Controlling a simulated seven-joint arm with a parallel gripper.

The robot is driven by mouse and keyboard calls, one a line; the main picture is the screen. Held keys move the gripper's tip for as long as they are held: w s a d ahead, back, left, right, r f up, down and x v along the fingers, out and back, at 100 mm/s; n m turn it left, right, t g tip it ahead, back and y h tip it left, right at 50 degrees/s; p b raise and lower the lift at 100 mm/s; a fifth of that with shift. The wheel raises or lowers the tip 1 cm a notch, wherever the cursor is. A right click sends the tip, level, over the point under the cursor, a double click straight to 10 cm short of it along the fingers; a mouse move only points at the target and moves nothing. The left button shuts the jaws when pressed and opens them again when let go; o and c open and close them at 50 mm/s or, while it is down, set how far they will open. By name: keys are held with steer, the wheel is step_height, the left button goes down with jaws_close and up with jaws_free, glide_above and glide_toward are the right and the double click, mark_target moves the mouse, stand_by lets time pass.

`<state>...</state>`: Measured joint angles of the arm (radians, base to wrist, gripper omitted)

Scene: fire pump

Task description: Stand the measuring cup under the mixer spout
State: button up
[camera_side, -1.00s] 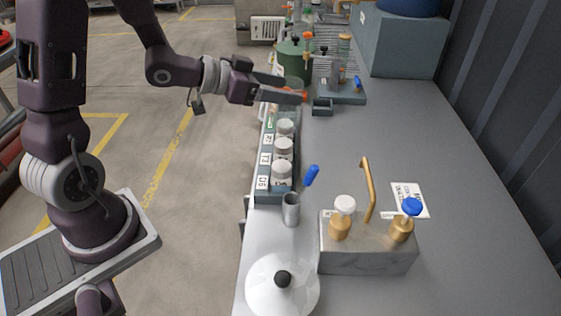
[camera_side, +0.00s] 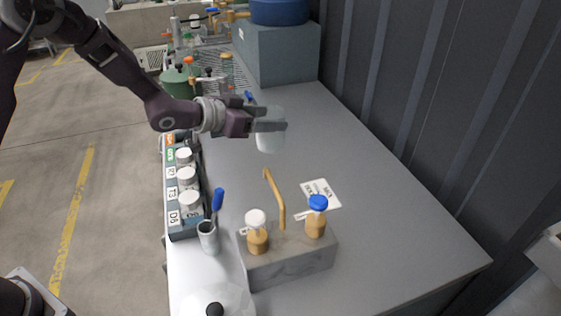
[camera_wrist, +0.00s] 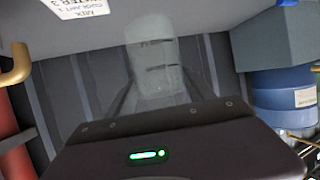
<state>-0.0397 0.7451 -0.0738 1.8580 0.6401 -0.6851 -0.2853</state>
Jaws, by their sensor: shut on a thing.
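The measuring cup (camera_side: 271,142) is clear and pale. My gripper (camera_side: 272,122) is shut on it and holds it above the bench, beyond the mixer in the side view. In the wrist view the see-through cup (camera_wrist: 155,55) shows beyond the dark gripper body. The mixer (camera_side: 290,262) is a grey block with a white knob, a blue knob and a curved brass spout (camera_side: 276,196). The cup is apart from the spout. Part of the brass pipe shows at the left edge of the wrist view (camera_wrist: 15,66).
A printed card (camera_side: 320,193) lies behind the mixer. A rack of white-capped jars (camera_side: 187,222) and a grey holder with a blue-handled tool (camera_side: 208,238) stand left. A grey box (camera_side: 280,58) with a blue drum is at the back. The right bench (camera_side: 400,215) is clear.

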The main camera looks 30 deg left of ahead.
mark_target(262, 149)
steer(key=d+f, duration=0.1)
steer(key=f, duration=0.1)
steer(key=shift+w+d+f, duration=0.35)
steer(key=shift+w+f, duration=0.05)
step_height(262, 149, down, 8)
steer(key=shift+a+r, duration=0.1)
steer(key=shift+r, duration=0.1)
steer(key=shift+f, duration=0.1)
steer(key=o, duration=1.4)
steer(key=shift+c, duration=0.2)
steer(key=s+r, duration=0.1)
steer(key=s+a+r, duration=0.1)
steer(key=shift+s+a+r, duration=0.2)
steer(key=shift+s+r, duration=0.05)
steer(key=shift+r, duration=0.1)
step_height(262, 149, up, 6)
steer(key=shift+d+f, duration=0.1)
steer(key=shift+f, duration=0.05)
